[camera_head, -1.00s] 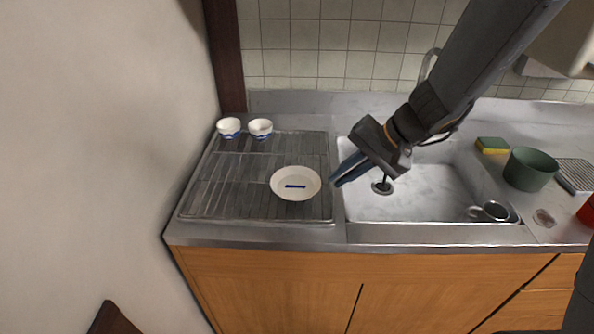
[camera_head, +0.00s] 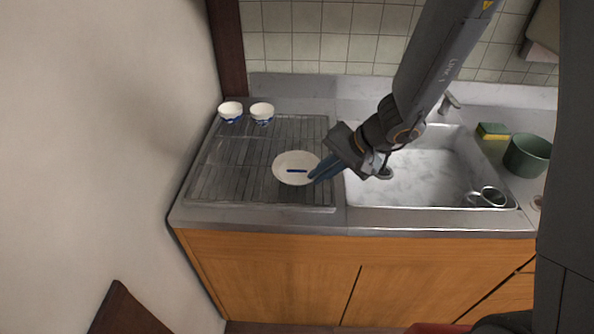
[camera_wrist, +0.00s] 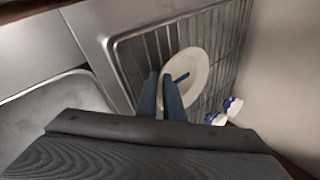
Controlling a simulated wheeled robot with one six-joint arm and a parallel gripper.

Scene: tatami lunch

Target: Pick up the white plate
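The white plate (camera_head: 281,169) has a short blue mark in its middle and lies on the metal drying rack. It also shows in the wrist view (camera_wrist: 197,66). My gripper (camera_head: 314,178) has blue fingers and reaches in from the right to the plate's right rim. In the wrist view my gripper's fingers (camera_wrist: 161,76) stand a little apart with a narrow gap, and one overlaps the near rim of the plate. I cannot tell whether they touch it.
Two small white and blue cups (camera_head: 230,109) (camera_head: 262,111) stand at the back of the rack (camera_head: 235,180). A sink (camera_head: 430,200) with a metal cup (camera_head: 491,197) is to the right. A green pot (camera_head: 526,156) and a sponge (camera_head: 493,130) stand beyond it. A wall borders the left.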

